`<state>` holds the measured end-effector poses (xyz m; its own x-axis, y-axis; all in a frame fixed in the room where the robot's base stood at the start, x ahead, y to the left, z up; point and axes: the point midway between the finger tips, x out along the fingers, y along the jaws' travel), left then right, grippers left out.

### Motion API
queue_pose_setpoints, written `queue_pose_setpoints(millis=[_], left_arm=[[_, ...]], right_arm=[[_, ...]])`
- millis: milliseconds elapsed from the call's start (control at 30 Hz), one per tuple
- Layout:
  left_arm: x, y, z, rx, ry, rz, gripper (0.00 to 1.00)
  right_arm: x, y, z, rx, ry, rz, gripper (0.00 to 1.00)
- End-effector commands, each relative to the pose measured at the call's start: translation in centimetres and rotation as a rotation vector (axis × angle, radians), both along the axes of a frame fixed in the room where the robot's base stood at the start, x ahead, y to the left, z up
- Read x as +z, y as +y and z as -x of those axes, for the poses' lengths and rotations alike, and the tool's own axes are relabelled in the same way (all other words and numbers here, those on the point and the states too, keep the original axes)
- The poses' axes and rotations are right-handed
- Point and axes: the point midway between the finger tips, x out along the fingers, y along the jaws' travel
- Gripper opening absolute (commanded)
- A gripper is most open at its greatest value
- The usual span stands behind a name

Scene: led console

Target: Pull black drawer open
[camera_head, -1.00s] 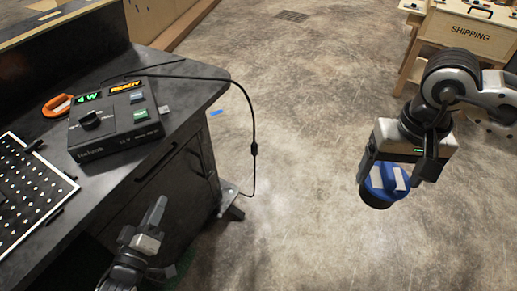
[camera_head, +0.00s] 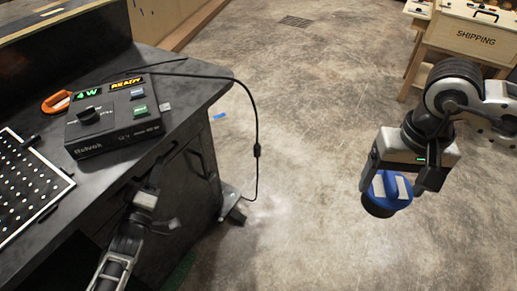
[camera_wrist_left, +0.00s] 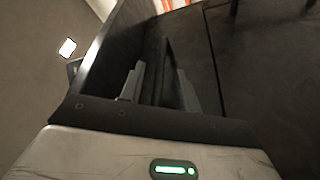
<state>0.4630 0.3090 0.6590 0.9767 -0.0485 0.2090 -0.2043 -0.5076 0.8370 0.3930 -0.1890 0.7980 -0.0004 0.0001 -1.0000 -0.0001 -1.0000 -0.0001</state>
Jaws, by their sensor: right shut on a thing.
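The black drawer (camera_head: 178,150) is in the front of the dark workbench, below the tabletop in the head view, and looks closed. My left gripper (camera_head: 163,206) is beside the bench front, below the tabletop edge, partly blending with the dark cabinet. In the left wrist view its fingers (camera_wrist_left: 160,76) are apart, with a dark bar, probably the handle (camera_wrist_left: 166,70), showing between or just beyond them. Contact cannot be told. My right gripper (camera_head: 398,184) is shut on a round blue-topped object (camera_head: 390,199), held over the floor at right.
A black console (camera_head: 115,122) with lit displays stands on the workbench (camera_head: 205,85). A perforated panel (camera_head: 30,180) and an orange ring (camera_head: 56,102) lie nearby. A black cable (camera_head: 257,150) hangs off the bench corner. A wooden shipping crate (camera_head: 470,40) stands at back right. The middle floor is clear.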

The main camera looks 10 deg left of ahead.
Motion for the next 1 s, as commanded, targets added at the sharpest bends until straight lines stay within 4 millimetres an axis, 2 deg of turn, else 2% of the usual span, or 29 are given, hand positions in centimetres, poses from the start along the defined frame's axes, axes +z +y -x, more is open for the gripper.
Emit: queue_pose_setpoints(millis=[133,367,400,500,700,767,1000], left_arm=[[0.2,-0.1,-0.7,-0.001,-0.001,0.001,0.32],[0.2,-0.1,-0.7,0.000,0.000,0.000,0.32],[0.2,-0.1,-0.7,0.000,0.000,0.000,0.27],[0.2,0.0,-0.7,0.000,0.000,0.000,0.00],[0.2,-0.3,-0.6,0.000,0.000,0.001,0.00],[0.3,-1.0,-0.3,-0.002,0.002,0.002,0.00],[0.3,-6.2,1.9,-0.004,0.005,0.005,0.00]], right_arm=[[0.0,0.0,0.0,0.000,-0.001,0.000,0.59],[0.0,0.0,0.0,0.000,-0.001,0.000,0.59],[0.0,0.0,0.0,0.000,-0.001,0.000,0.59],[0.0,0.0,0.0,0.000,-0.001,0.000,0.59],[0.1,0.0,0.0,0.000,-0.001,0.000,0.59],[0.5,0.0,0.0,0.000,-0.001,0.000,0.59],[2.3,0.0,0.0,0.000,-0.001,0.000,0.59]])
